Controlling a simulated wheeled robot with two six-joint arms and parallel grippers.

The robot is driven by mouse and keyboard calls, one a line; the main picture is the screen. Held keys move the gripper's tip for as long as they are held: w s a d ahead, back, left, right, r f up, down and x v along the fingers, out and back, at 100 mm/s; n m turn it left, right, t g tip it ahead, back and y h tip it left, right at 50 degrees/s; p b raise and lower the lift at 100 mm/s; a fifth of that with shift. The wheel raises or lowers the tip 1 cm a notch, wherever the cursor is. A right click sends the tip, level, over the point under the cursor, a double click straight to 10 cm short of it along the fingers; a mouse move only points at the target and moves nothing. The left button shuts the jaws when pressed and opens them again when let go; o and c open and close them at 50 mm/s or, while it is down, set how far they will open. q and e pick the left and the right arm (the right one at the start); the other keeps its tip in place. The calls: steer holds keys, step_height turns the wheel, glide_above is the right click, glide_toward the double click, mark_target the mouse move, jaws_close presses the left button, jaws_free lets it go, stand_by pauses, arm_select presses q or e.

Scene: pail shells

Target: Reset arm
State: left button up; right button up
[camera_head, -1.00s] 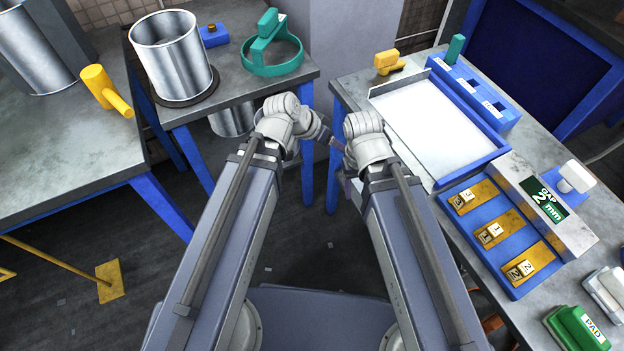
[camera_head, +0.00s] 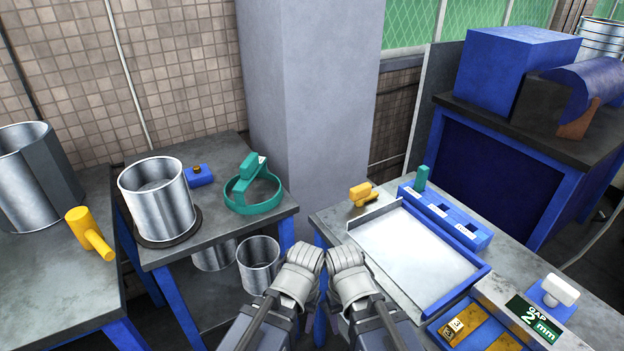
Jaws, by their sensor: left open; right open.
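My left arm (camera_head: 297,277) and my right arm (camera_head: 352,277) come in from the bottom edge, close together near the middle. Their pale grey rounded joints sit side by side with a narrow gap between them. Neither arm visibly holds anything.
The right bench carries a white tray (camera_head: 415,258), a blue block rack (camera_head: 445,215) and a gap gauge (camera_head: 535,318). A pail (camera_head: 258,262) stands below.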

step_height(320, 180, up, 12)
steer(key=p, duration=1)
steer(key=shift+p, duration=0.35)
